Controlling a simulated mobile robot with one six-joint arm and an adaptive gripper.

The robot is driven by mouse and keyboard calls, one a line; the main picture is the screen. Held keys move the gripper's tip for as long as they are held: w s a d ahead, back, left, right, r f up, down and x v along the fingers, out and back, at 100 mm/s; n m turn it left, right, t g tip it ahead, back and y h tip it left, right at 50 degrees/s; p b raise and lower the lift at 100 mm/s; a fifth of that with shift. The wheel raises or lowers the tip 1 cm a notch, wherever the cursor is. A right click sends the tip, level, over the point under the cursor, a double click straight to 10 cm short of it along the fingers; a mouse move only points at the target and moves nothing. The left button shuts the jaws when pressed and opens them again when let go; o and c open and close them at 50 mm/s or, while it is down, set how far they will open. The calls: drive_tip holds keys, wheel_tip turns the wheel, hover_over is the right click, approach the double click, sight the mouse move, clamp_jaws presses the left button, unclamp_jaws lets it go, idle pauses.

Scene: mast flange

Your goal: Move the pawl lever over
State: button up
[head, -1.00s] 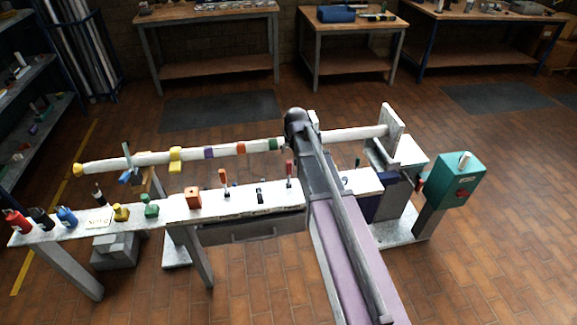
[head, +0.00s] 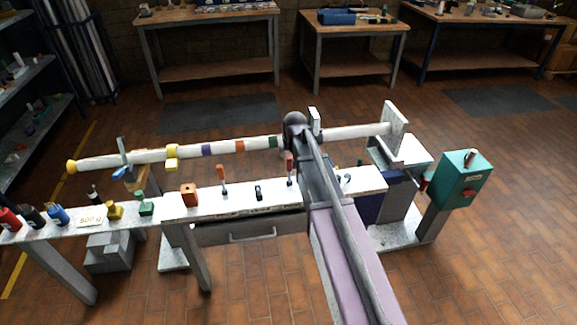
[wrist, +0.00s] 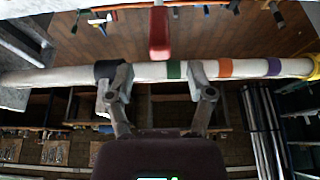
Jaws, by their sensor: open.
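Two levers with red-orange handles stand on the white bench top in the head view, a left one (head: 223,172) and a right one (head: 289,163); I cannot tell which is the pawl lever. A red handle (wrist: 160,32) hangs large in the upper middle of the wrist view, between my fingers' directions but above them. My gripper (wrist: 158,90) is open and empty. Its fingers lie apart over the white horizontal mast (wrist: 150,71), near a dark collar (wrist: 108,70) and a green band. In the head view my arm hides most of the gripper.
The mast (head: 340,132) runs along behind the bench, with coloured bands and an end flange (head: 395,128). An orange block (head: 189,194), a green block (head: 146,207) and several bottles stand leftward on the bench. A teal box (head: 458,180) stands at right. Open floor lies in front.

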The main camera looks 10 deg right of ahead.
sight(290, 158)
drive_tip(key=shift+b+x, duration=2.8)
drive_tip(key=shift+x, duration=0.55)
drive_tip(key=shift+c, duration=0.2)
